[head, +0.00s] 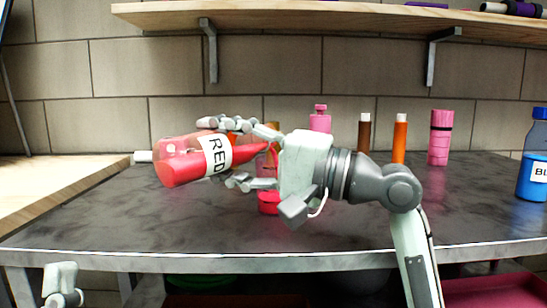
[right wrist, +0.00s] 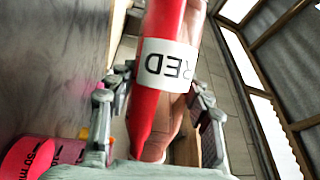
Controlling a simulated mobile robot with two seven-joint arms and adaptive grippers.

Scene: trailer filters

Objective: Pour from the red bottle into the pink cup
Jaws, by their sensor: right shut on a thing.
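In the right wrist view the bottle (right wrist: 158,75) lies between the fingers. The pink cup (head: 268,206) stands on the table below the tip, partly hidden by my gripper, with bright red at its bottom. The cup (right wrist: 42,158) also shows at lower left in the right wrist view. My left gripper shows only partly, at lower left.
A pink bottle (head: 320,119), a brown bottle (head: 364,133), an orange bottle (head: 399,140) and a pink container (head: 440,138) stand at the back of the dark table (head: 110,215). A blue bottle (head: 532,165) is at the right edge. The table's front left is clear.

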